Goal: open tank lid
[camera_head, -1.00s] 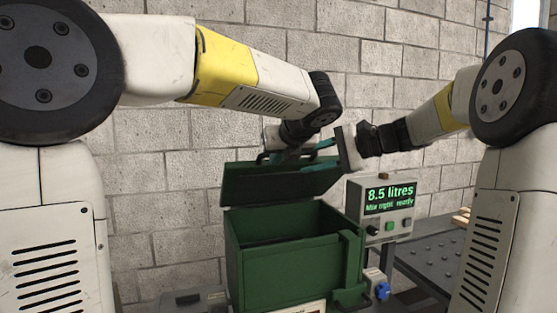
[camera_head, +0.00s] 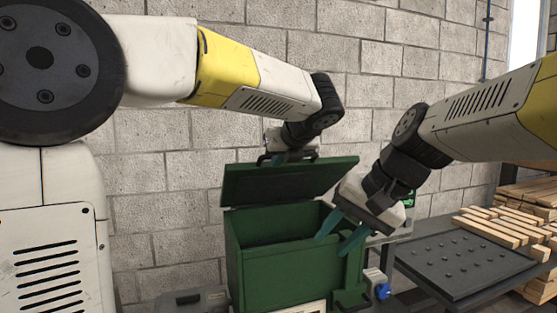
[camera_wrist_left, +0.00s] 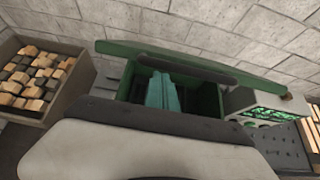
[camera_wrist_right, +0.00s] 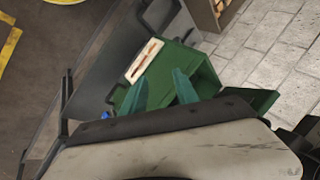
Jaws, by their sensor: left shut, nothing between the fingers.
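The green tank (camera_head: 290,280) stands in the middle of the head view with its lid (camera_head: 285,182) raised and tilted above the dark opening. The tank (camera_wrist_left: 208,98) and lid (camera_wrist_left: 200,66) also show in the left wrist view. My left gripper (camera_head: 290,158) is shut and empty at the lid's upper edge, by a dark handle; contact is unclear. Its teal fingers (camera_wrist_left: 160,90) lie together. My right gripper (camera_head: 331,246) is open and empty, pointing down by the tank's front right rim. Its fingers (camera_wrist_right: 158,80) are spread over the tank (camera_wrist_right: 193,68) in the right wrist view.
A dark studded tray (camera_head: 460,265) and stacked planks (camera_head: 505,228) lie at the right. A grey case (camera_head: 190,300) sits at the tank's lower left. A bin (camera_wrist_left: 70,100) of wooden blocks is at the left. The display box (camera_wrist_left: 262,112) is beside the tank.

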